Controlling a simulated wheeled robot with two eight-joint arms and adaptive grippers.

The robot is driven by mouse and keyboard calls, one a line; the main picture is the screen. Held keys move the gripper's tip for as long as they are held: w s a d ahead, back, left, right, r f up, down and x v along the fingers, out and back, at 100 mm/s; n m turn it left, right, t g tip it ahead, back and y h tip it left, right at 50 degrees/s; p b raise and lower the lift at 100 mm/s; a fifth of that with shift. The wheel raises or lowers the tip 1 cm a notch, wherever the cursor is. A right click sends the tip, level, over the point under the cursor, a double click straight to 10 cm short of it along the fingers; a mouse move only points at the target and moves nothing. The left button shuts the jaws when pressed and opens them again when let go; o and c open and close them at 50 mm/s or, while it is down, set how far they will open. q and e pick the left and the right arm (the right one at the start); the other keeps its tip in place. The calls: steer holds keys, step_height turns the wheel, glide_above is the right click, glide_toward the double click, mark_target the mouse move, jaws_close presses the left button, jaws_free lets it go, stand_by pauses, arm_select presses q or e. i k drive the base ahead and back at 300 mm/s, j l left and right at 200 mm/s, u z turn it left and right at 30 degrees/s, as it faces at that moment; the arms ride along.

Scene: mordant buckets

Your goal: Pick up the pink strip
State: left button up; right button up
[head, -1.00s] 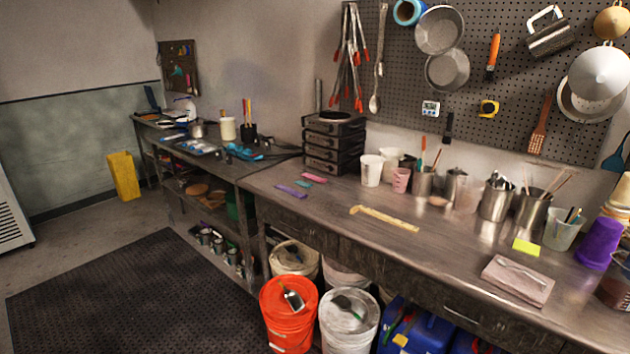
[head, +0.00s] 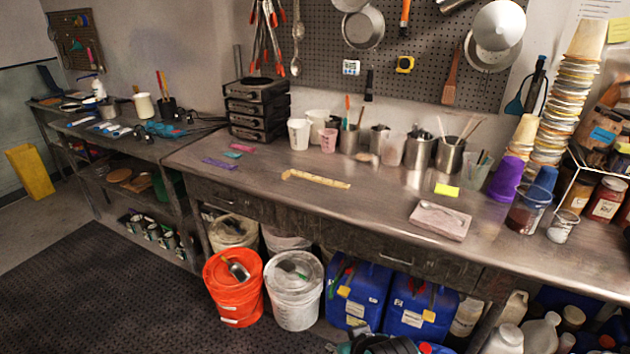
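The pink strip (head: 241,148) lies flat on the metal workbench (head: 370,205), near its left end and just in front of the black drawer unit. A teal strip (head: 232,155) and a purple strip (head: 219,164) lie beside it, nearer the front edge. The three strips lie apart from each other. Neither of my grippers can be made out in the head view. A dark shape at the bottom edge is cut off, and I cannot tell what it is.
A black drawer unit (head: 258,108) stands behind the strips, with white cups (head: 299,134) to its right. A pale yellow folded strip (head: 315,178) lies mid-bench. An orange bucket (head: 233,290), a white bucket (head: 295,300) and blue containers (head: 356,290) stand below. The dark floor mat (head: 100,290) is clear.

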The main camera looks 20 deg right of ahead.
mark_target(239, 147)
steer(key=z, duration=0.6)
steer(key=i+j+z, duration=0.9)
